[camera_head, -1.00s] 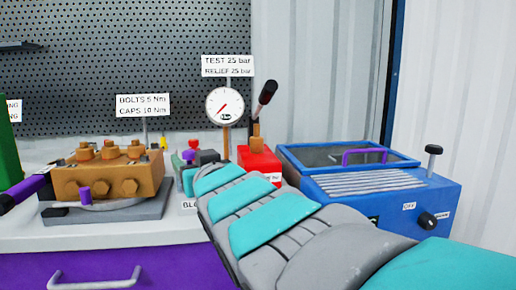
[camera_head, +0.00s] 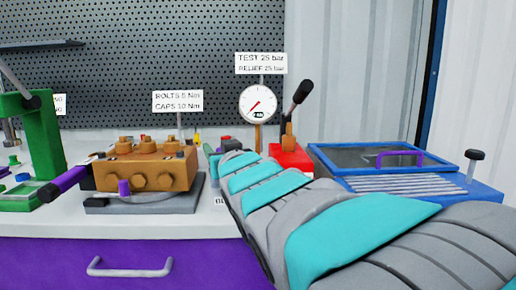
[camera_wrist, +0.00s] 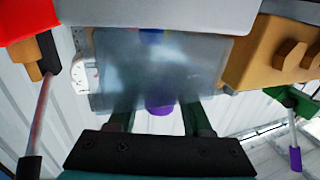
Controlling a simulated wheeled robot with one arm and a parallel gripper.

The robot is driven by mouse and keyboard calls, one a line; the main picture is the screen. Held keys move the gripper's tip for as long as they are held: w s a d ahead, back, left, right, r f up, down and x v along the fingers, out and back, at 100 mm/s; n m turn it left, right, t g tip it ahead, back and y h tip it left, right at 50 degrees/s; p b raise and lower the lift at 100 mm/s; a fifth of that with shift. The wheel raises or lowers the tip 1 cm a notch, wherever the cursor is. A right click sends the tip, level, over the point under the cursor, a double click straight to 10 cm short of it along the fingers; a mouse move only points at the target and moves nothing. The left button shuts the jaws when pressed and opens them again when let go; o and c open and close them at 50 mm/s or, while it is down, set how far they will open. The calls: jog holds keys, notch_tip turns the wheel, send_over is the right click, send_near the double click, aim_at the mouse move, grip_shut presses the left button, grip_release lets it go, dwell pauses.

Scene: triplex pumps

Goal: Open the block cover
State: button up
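In the wrist view a translucent grey-blue panel (camera_wrist: 160,62), which looks like the block cover, fills the middle of the picture. A purple knob (camera_wrist: 160,109) shows at its lower edge. My gripper (camera_wrist: 160,118) has its two dark green fingers apart, one on each side of the knob, with a gap to it. The fingertips show blurred at the panel's lower part; I cannot tell if they touch it. In the head view my arm hides the gripper and most of the block; only a small red and green part (camera_head: 224,144) shows.
The brass pump block (camera_head: 146,166) on its grey base stands left of my arm, and in the wrist view (camera_wrist: 262,50) it is close at the upper right. A red lever unit (camera_head: 291,156), a gauge (camera_head: 258,104) and a blue box (camera_head: 390,170) stand behind and right.

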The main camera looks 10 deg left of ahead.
grip_shut()
dwell(1.1)
